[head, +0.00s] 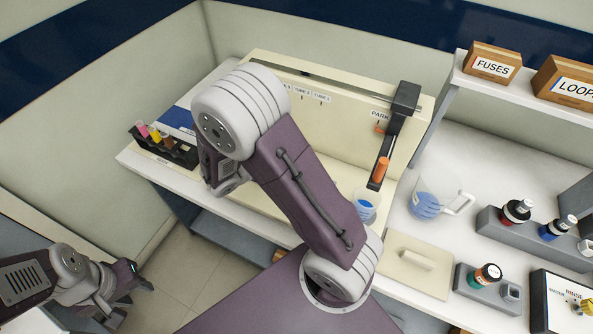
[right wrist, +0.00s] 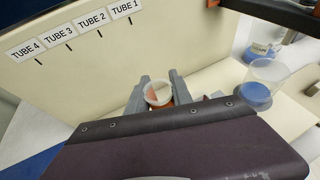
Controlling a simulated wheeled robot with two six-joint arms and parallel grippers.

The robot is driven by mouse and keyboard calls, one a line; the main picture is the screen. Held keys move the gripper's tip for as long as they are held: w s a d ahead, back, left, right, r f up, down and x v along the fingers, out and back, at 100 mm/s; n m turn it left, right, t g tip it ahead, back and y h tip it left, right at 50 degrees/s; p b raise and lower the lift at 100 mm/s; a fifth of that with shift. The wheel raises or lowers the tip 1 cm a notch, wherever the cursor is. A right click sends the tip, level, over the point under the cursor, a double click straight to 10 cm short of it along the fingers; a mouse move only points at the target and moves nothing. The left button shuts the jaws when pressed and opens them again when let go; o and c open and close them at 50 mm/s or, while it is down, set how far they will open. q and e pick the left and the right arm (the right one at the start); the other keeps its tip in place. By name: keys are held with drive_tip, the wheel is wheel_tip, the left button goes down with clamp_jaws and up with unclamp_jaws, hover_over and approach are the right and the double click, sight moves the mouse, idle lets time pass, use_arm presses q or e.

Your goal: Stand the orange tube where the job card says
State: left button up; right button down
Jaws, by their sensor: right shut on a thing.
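The orange tube (right wrist: 157,97) shows in the right wrist view as a round pale rim with orange inside, between the two grey fingers of my right gripper (right wrist: 160,91). My right gripper is shut on it, in front of the cream panel labelled TUBE 1 to TUBE 4 (right wrist: 85,75). The tube's lower part is hidden. In the head view my right arm hides the tube. My left gripper (head: 130,296) is low at the left, off the bench, empty, its fingers apart. I cannot make out a readable job card.
A dark rack (head: 178,152) with pink, yellow and brown items stands at the left end. A dark rail (head: 388,150) with an orange part stands under the PARK label. A small cup (head: 364,207) and a jug (head: 432,203), both with blue liquid, stand at right, beside bottles in grey holders.

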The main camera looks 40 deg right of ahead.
drive_tip(key=f, duration=0.3)
drive_tip(key=shift+w+d, duration=0.15)
drive_tip(key=shift+d, duration=0.2)
drive_tip(key=f, duration=0.1)
drive_tip(key=f+b, duration=0.1)
drive_tip(key=f, duration=0.1)
drive_tip(key=shift+a+f, duration=0.2)
drive_tip(key=shift+f, duration=0.1)
drive_tip(key=shift+d+f, duration=0.1)
drive_tip(key=shift+f, duration=0.1)
drive_tip(key=c, duration=1.4)
unclamp_jaws()
